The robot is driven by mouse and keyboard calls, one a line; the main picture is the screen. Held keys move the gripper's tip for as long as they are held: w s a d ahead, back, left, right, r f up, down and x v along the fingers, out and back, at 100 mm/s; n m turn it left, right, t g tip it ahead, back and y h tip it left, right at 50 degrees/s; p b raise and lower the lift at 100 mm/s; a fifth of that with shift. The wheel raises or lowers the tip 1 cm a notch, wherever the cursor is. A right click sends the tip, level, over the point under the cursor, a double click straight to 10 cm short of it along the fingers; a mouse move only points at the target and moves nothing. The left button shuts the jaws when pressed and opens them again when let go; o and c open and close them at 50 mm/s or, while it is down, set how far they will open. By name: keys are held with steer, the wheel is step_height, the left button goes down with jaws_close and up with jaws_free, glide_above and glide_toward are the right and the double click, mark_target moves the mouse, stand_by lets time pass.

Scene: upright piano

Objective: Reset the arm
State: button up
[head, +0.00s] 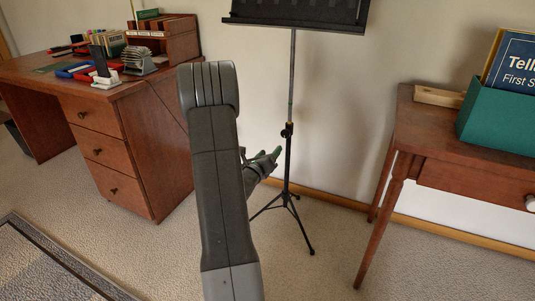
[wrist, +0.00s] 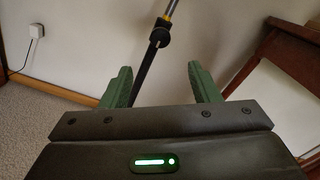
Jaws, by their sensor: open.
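My arm stands in the middle of the head view, raised and bent, with its grey links in front of the wall. My gripper (head: 269,158) shows partly behind the arm, with its green fingers pointing right toward the music stand. In the wrist view the two green fingers of my gripper (wrist: 160,85) are spread wide with nothing held between them. The black pole of the music stand (wrist: 156,52) shows beyond the gap between the fingers. Part of the gripper body is hidden by the arm in the head view.
The music stand (head: 290,120) stands on carpet just beyond my gripper. A wooden desk (head: 105,142) with several items is at left. A side table (head: 430,135) holding a green box (head: 497,118) is at right. A rug (head: 55,262) lies lower left. Carpet between is clear.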

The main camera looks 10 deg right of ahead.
mark_target(284, 134)
steer(key=shift+s+a, duration=0.3)
steer(key=shift+s, duration=0.2)
steer(key=b+x, duration=0.2)
steer(key=x, duration=1.2)
